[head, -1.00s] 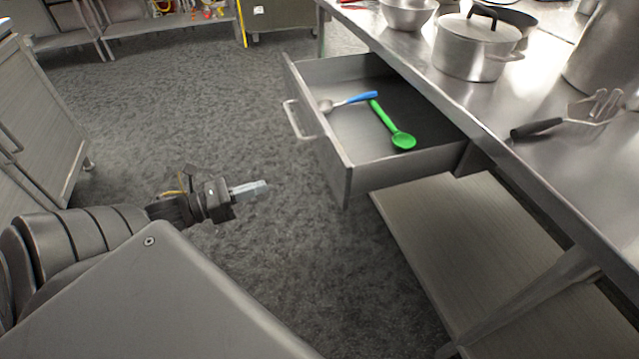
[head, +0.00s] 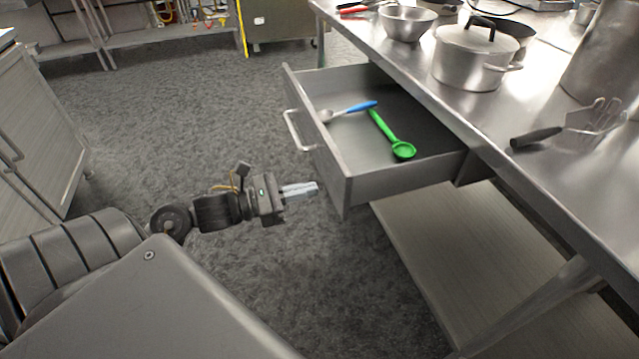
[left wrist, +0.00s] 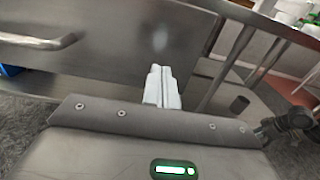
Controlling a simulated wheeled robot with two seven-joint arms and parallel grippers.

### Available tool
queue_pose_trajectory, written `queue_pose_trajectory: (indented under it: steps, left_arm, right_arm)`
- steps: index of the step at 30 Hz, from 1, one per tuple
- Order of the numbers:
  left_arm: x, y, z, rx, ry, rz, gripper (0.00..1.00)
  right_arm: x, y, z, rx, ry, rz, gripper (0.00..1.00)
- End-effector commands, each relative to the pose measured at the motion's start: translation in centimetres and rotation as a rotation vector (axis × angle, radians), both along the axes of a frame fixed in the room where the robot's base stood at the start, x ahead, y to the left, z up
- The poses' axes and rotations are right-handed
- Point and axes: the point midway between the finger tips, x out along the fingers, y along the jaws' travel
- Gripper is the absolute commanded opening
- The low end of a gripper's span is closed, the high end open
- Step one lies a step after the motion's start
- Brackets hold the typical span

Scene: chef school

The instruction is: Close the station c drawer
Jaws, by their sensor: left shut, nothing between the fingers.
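The station c drawer (head: 345,185) is a grey metal drawer pulled out from under the steel table, in the head view. Its bar handle (head: 293,131) is on the front panel; the handle also shows at the upper left of the left wrist view (left wrist: 38,42). A blue-handled utensil (head: 350,110) and a green spoon (head: 392,136) lie inside. My left gripper (head: 316,187) is shut and empty, close to the lower near part of the drawer front. In the left wrist view its fingers (left wrist: 161,75) point at the front panel. I cannot tell whether they touch it. My right gripper is out of view.
The steel tabletop (head: 560,185) holds a lidded pot (head: 468,60), a bowl (head: 407,24) and a black-handled utensil (head: 537,137). A lower shelf (head: 430,260) lies under the drawer. A cabinet (head: 40,130) stands at the left. The floor between is clear.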

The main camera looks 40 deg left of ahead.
Motion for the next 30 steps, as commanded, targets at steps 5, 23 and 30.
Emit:
queue_pose_trajectory:
  steps: [5,23,30]
  left_arm:
    - [2.0,-1.4,0.1,-0.003,-0.001,0.001,0.0]
    - [3.0,-2.0,-0.1,-0.001,0.002,0.001,0.0]
    - [4.4,-2.8,-0.3,0.0,-0.001,0.007,0.0]
  right_arm:
    - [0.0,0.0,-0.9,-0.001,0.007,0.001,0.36]
    - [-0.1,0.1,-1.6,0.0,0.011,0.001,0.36]
    - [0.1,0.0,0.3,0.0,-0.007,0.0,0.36]
